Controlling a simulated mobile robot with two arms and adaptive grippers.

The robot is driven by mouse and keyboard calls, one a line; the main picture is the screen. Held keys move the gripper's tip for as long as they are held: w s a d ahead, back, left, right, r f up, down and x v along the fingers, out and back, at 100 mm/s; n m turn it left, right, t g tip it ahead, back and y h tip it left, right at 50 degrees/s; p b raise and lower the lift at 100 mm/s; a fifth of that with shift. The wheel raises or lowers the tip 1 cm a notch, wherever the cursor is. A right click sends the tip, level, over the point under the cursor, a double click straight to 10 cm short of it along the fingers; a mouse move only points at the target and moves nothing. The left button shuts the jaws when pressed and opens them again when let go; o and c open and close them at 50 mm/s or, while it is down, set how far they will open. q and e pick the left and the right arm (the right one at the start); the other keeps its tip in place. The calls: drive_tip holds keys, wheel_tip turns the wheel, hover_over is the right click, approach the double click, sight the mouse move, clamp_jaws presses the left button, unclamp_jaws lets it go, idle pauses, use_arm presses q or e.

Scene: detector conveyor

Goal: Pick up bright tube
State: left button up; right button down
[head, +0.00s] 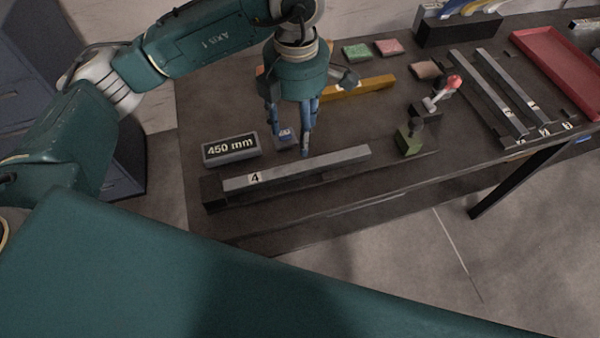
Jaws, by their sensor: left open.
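My left gripper (291,148) points down over the table, its blue fingers apart and empty. Its fingertips are just behind a long light-grey square bar (310,166) marked 4, which lies along the front of the table; I cannot tell if they touch it. A yellow-orange bar (370,87) lies behind the gripper and is partly hidden by it. More grey bars (488,95) lie side by side at the right. I cannot tell for sure which of these is the bright tube. My right gripper is out of view.
A 450 mm display (230,149) stands left of the gripper. A green block (409,139) and a red-tipped lever (440,94) stand right of the bar. A red tray (560,66) and black rack (455,30) are farther off. Green and pink blocks lie at the back.

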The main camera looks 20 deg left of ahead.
sight(300, 163)
use_arm(q)
wheel_tip(300, 163, down, 4)
drive_tip(key=shift+f, duration=0.15)
wheel_tip(300, 163, down, 2)
drive_tip(key=shift+f+p, duration=0.1)
drive_tip(key=shift+p, duration=0.3)
drive_tip(key=shift+w+f+p, duration=0.1)
drive_tip(key=shift+f+p, duration=0.2)
drive_tip(key=shift+f, duration=0.2)
drive_tip(key=f, duration=0.1)
drive_tip(key=f+p, duration=0.1)
drive_tip(key=f, duration=0.1)
drive_tip(key=shift+d+f, duration=0.2)
drive_tip(key=shift+f, duration=0.1)
drive_tip(key=shift+w+f, duration=0.1)
drive_tip(key=shift+f, duration=0.35)
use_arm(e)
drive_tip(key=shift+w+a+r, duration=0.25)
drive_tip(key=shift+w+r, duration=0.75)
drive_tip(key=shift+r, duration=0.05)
use_arm(q)
drive_tip(key=shift+c, duration=0.3)
drive_tip(key=shift+r, duration=0.1)
clamp_jaws()
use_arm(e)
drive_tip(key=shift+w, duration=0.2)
